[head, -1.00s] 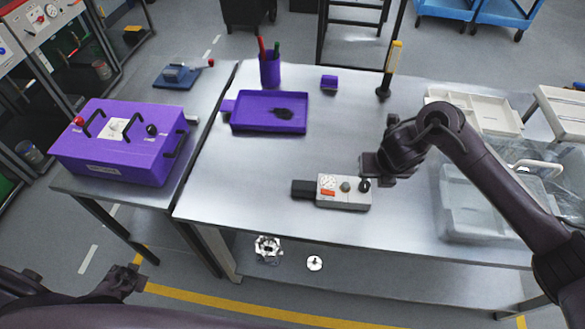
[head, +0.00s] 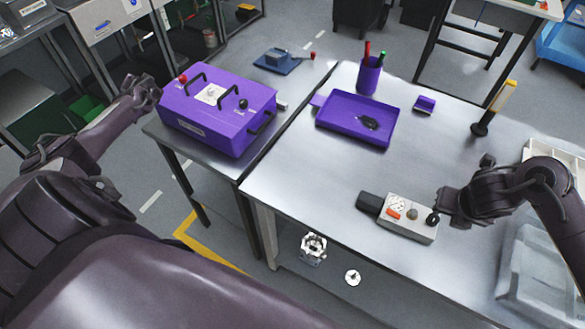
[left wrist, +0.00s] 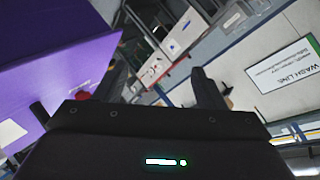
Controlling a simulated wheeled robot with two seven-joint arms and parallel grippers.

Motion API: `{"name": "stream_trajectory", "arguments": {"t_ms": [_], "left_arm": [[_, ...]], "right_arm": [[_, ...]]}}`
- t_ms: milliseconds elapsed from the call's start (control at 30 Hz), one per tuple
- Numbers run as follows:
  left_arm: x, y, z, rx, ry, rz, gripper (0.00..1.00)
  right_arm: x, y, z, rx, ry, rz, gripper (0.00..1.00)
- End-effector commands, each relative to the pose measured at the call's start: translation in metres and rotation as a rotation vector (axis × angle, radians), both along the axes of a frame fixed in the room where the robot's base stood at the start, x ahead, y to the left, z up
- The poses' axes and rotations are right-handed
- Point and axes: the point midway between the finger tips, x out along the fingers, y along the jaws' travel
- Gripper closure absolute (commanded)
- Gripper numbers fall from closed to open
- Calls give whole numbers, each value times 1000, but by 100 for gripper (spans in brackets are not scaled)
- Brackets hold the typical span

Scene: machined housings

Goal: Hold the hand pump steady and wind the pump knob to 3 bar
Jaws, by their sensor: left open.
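The hand pump (head: 405,216) lies on the steel table, a light grey body with a dark block at its left end, a round dial, an orange label and a grey button. Its black knob (head: 432,218) is at the right end. My right gripper (head: 443,207) is at that end, close by the knob; whether its fingers touch or grip anything I cannot tell. My left gripper (head: 140,92) is raised beside the purple box, far from the pump. In the left wrist view its fingers (left wrist: 160,82) are apart with nothing between them.
The purple box (head: 218,112) with black handles stands on the left table, near my left gripper. A purple tray (head: 332,132), a pen cup (head: 369,76) and a yellow-topped post (head: 494,108) stand behind the pump. A clear bin (head: 535,265) is at right. The table left of the pump is free.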

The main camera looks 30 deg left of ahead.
Motion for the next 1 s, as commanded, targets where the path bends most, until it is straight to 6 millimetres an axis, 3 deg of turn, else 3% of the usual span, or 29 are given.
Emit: {"name": "stream_trajectory", "arguments": {"t_ms": [33, 200, 467, 533, 633, 767, 1000], "left_arm": [[25, -18, 7, -26, -18, 2, 36], [94, -76, 43, -101, -23, -6, 36], [179, -172, 132, -221, -2, -95, 36], [197, -208, 144, -255, 44, -153, 36], [212, -264, 125, -294, 177, -269, 36], [217, -330, 82, -324, 352, -418, 36], [207, -453, 7, -364, 655, -723, 36]], "right_arm": [[0, 0, 0, 0, 0, 0, 64], [0, 0, 0, 0, 0, 0, 64], [0, 0, 0, 0, 0, 0, 64], [0, 0, 0, 0, 0, 0, 64], [0, 0, 0, 0, 0, 0, 64], [0, 0, 0, 0, 0, 0, 64], [0, 0, 0, 0, 0, 0, 64]]}}
